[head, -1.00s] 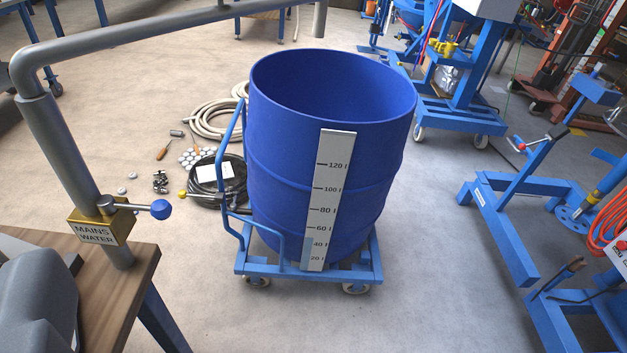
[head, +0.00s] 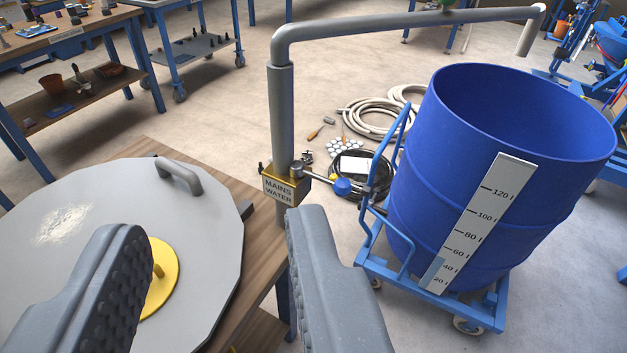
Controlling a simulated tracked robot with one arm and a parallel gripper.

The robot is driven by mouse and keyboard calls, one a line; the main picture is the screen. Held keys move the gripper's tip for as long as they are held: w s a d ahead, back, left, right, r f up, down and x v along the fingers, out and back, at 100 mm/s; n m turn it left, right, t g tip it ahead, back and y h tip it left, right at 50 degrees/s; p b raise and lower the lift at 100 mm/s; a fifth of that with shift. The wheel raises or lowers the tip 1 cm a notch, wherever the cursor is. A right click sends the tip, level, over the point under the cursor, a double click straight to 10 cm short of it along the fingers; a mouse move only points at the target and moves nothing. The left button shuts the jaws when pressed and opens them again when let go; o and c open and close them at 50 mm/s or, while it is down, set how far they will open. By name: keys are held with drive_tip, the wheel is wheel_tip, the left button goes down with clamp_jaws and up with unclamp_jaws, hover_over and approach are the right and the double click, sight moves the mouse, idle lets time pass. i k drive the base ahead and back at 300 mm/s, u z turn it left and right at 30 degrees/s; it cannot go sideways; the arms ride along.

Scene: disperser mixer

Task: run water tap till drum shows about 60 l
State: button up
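The mains water tap is a brass valve block (head: 287,184) on a grey standpipe (head: 283,110). Its lever points right and ends in a blue knob (head: 342,187). The pipe runs right to a down-turned spout (head: 530,37), seen above the far side of the blue drum (head: 405,185); I see no clear water stream. The drum's white scale (head: 490,205) has a bluish band at the bottom, ending between 40 and 60 l. The drum's inside bottom is hidden. My gripper (head: 212,225) is open and empty, its fingers wide apart in front of the tap, left of the knob.
A grey round lid (head: 65,220) with a handle and yellow centre lies on the wooden bench (head: 225,168) below my gripper. The drum stands on a blue wheeled trolley (head: 405,284). Hoses (head: 375,118) and small parts lie on the floor behind the tap.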

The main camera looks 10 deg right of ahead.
sight(342, 186)
drive_tip(key=z, duration=0.05)
drive_tip(key=k, duration=0.75)
drive_tip(key=z, duration=0.65)
drive_tip(key=i, duration=1)
drive_tip(key=u, duration=0.05)
